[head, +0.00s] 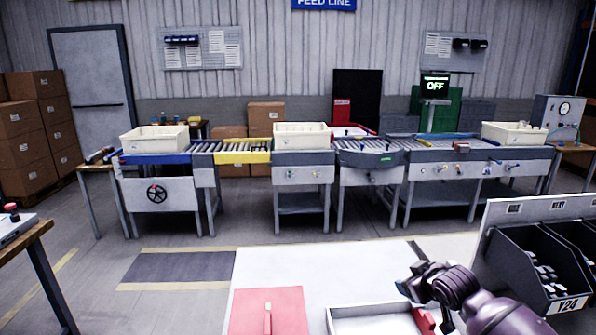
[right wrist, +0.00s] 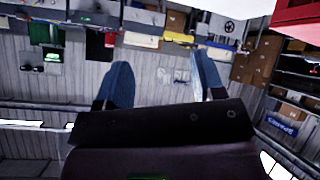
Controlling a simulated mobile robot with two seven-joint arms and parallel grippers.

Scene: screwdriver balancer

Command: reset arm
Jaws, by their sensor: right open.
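My right arm comes in from the lower right of the head view, over the right part of the white table. Its gripper (head: 408,287) is small and dark there, and its fingers are hard to make out. In the right wrist view the two blue fingers of my right gripper (right wrist: 160,72) stand wide apart with nothing between them. That view is upside down and shows the far workstations and wall between and around the fingers. My left gripper is not in view.
The white table (head: 335,270) holds a red mat (head: 285,312) and a shallow white tray (head: 375,312), partly cut off. A grey bin rack (head: 510,240) stands close to my arm at right. A conveyor line with cream bins (head: 301,136) runs farther back, beyond open floor.

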